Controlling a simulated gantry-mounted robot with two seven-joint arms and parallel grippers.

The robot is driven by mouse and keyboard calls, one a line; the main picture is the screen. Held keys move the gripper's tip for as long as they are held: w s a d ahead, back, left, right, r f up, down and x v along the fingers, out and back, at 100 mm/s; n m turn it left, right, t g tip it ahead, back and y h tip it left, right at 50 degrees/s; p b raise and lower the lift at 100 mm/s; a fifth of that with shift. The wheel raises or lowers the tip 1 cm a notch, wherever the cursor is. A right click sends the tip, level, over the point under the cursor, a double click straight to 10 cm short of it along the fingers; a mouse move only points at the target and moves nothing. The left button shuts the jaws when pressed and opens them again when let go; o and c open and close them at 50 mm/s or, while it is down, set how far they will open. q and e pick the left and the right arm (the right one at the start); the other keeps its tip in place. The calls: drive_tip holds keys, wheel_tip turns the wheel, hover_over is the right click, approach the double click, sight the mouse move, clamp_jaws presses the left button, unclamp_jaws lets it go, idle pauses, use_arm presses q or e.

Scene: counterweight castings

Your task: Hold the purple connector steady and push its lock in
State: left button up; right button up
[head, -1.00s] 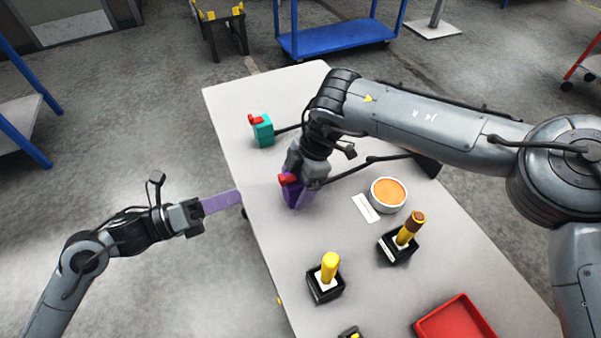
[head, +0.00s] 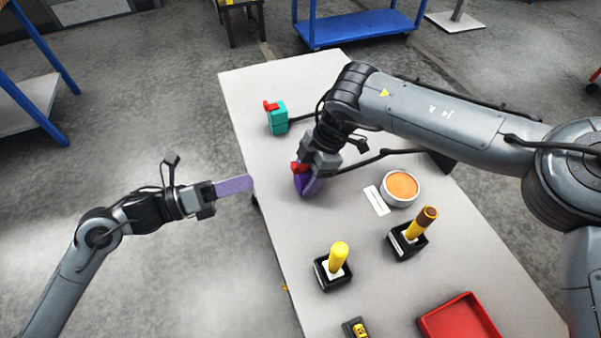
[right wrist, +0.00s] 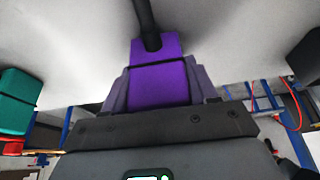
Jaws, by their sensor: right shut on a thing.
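The purple connector (head: 304,185) is near the table's left edge in the head view, with its red lock (head: 299,167) on the upper left side. My right gripper (head: 318,176) is shut on the connector. In the right wrist view the connector (right wrist: 160,82) sits between the two lavender fingers, and a black cable runs from it. I cannot tell whether it touches the table. My left gripper (head: 236,185) is left of the connector, apart from it, at the table's left edge. Its lavender fingers point right and overlap from this angle, so their gap is hidden.
A teal connector (head: 278,119) with a red lock stands farther back on the table (head: 262,235).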

use_arm(q)
drive_tip(key=shift+r+m, duration=0.15)
drive_tip(key=shift+m, duration=0.55)
clamp_jaws()
drive_tip(key=a+m, duration=0.1)
drive_tip(key=m, duration=0.2)
drive_tip(key=s+a+m, duration=0.1)
drive_tip(key=a+m, duration=0.1)
drive_tip(key=m, duration=0.1)
drive_tip(key=s+a+m, duration=0.1)
drive_tip(key=a+m, duration=0.1)
drive_tip(key=shift+s+a+m, duration=0.15)
drive_tip(key=shift+s+m, duration=0.05)
drive_tip(key=shift+m, duration=0.2)
